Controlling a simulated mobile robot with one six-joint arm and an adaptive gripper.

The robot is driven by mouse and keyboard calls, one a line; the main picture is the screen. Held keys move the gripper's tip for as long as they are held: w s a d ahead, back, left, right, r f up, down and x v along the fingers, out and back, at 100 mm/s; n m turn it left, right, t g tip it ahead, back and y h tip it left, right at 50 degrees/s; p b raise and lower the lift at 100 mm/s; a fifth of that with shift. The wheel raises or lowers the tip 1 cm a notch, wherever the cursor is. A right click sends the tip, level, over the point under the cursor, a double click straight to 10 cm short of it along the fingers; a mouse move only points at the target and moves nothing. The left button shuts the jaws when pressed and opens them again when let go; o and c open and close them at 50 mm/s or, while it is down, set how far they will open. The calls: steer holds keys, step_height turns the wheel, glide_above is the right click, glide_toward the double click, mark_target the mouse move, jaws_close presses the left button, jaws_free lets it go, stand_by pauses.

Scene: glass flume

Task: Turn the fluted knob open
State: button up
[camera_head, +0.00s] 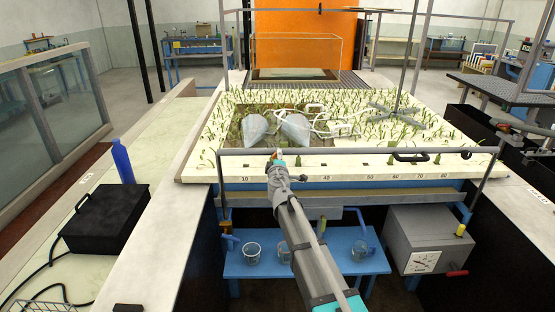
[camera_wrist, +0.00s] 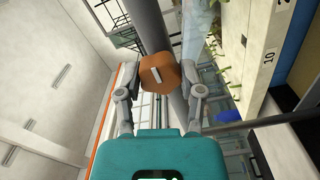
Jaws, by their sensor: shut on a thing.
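The orange fluted knob (camera_wrist: 158,77) shows in the wrist view with a pale pointer bar on its face, the bar slightly tilted. My gripper (camera_wrist: 160,85) has one finger on each side of the knob and is shut on it. Behind the knob runs a thick grey pipe.
The planted flume bed (camera_head: 345,172) holds two grey pods (camera_head: 293,127) behind my gripper. A grey rail (camera_head: 350,151) runs along its front. Below are a blue bench (camera_head: 345,265) with glass beakers and a grey gauge box (camera_head: 424,240). A black case (camera_head: 105,218) and blue bottle (camera_head: 123,162) stand left.

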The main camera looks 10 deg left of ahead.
steer(key=o, duration=1.2)
steer(key=shift+c, duration=0.2)
steer(key=shift+s, duration=0.1)
steer(key=v, duration=1.1)
steer(key=shift+s, duration=0.4)
steer(key=shift+d, duration=0.15)
